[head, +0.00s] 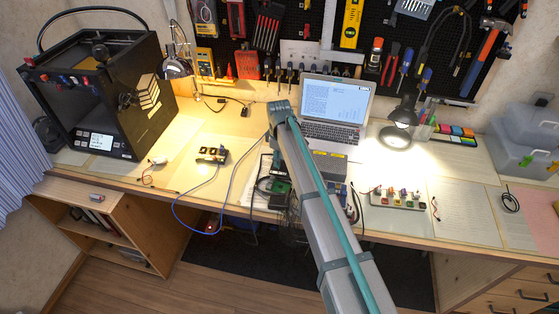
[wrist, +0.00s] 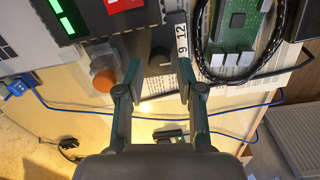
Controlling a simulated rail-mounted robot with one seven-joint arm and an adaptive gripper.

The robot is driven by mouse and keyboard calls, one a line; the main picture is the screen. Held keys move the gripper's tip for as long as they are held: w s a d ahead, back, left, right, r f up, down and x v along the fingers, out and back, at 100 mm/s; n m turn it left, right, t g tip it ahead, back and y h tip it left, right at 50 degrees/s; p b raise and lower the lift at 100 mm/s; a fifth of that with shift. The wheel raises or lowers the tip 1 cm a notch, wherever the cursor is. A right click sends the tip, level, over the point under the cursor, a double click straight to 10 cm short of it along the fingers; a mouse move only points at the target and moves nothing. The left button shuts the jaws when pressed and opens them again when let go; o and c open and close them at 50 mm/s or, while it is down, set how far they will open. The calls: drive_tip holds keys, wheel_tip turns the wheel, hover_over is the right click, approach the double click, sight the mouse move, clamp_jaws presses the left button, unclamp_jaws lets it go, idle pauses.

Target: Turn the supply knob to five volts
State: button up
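The supply's dark knob (wrist: 161,57) shows at the top middle of the wrist view, on the supply's front face. A white label (wrist: 182,48) beside it reads 9 and 12; a five mark is not readable, and I cannot tell where the knob points. My gripper (wrist: 158,74) is open, one finger on each side of the knob, with visible gaps.
A green circuit board (wrist: 236,24) and a black cable loop (wrist: 207,65) lie close to the right finger. A blue cable (wrist: 85,110) crosses below the supply. The laptop (head: 335,110) stands behind my arm, with a lamp (head: 398,136) to its right.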

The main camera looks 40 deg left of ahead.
drive_tip(key=shift+f, duration=1.15)
clamp_jaws()
drive_tip(key=shift+m, duration=0.3)
drive_tip(key=m+b, duration=0.1)
drive_tip(key=m, duration=0.4)
drive_tip(key=shift+f+b, duration=0.1)
drive_tip(key=shift+b, duration=0.25)
drive_tip(key=m+b, duration=0.1)
drive_tip(key=m, duration=0.5)
drive_tip(key=shift+m, duration=0.3)
unclamp_jaws()
